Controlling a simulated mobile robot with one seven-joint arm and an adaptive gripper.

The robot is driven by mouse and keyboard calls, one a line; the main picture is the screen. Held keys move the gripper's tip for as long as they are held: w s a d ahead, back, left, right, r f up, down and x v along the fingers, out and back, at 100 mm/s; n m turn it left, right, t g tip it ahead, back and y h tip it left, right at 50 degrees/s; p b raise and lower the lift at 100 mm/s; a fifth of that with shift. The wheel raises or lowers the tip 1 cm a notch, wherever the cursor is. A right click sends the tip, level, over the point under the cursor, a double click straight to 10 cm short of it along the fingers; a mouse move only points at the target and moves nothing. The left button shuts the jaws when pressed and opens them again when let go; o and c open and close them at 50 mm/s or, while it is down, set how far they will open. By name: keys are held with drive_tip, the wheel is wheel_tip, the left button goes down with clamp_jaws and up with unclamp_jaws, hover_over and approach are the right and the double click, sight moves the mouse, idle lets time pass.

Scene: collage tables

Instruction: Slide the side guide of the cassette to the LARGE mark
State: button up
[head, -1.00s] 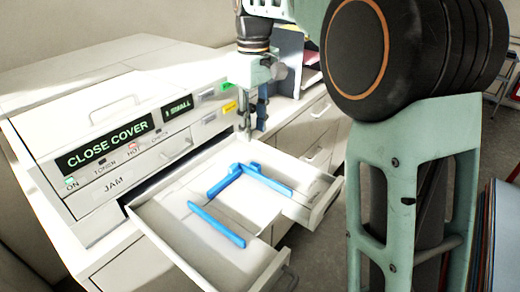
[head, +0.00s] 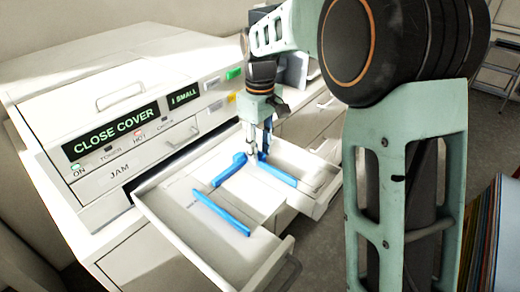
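The cassette (head: 168,217) is a white open tray pulled out from the machine. Inside it lie a long blue guide (head: 220,212) towards the near left and a blue L-shaped piece made of a short bar (head: 230,170) and a longer bar (head: 278,174). I cannot tell for sure which is the side guide. My gripper (head: 257,154) points down over the tray at the corner of the L-shaped piece. Its fingers partly hide that corner. I cannot tell whether they touch it or how far apart they are. Faint marks on the tray floor are too small to read.
The machine's panel (head: 110,134) reads "CLOSE COVER" and a smaller display (head: 184,97) reads "1 SMALL". Drawers (head: 322,118) stand behind the tray. Colourful folders (head: 497,235) stand at the right edge. The tray's raised walls surround the guides.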

drive_tip(key=shift+c, duration=0.4)
clamp_jaws()
drive_tip(key=shift+w+d+r+p, duration=0.15)
drive_tip(key=shift+w+d+p, duration=0.15)
drive_tip(key=shift+w+p, duration=0.1)
drive_tip(key=shift+w+d+p, duration=0.35)
drive_tip(key=shift+w+d, duration=0.4)
drive_tip(key=shift+w, duration=0.2)
drive_tip(key=shift+o, duration=0.4)
unclamp_jaws()
drive_tip(key=shift+w+d, duration=0.2)
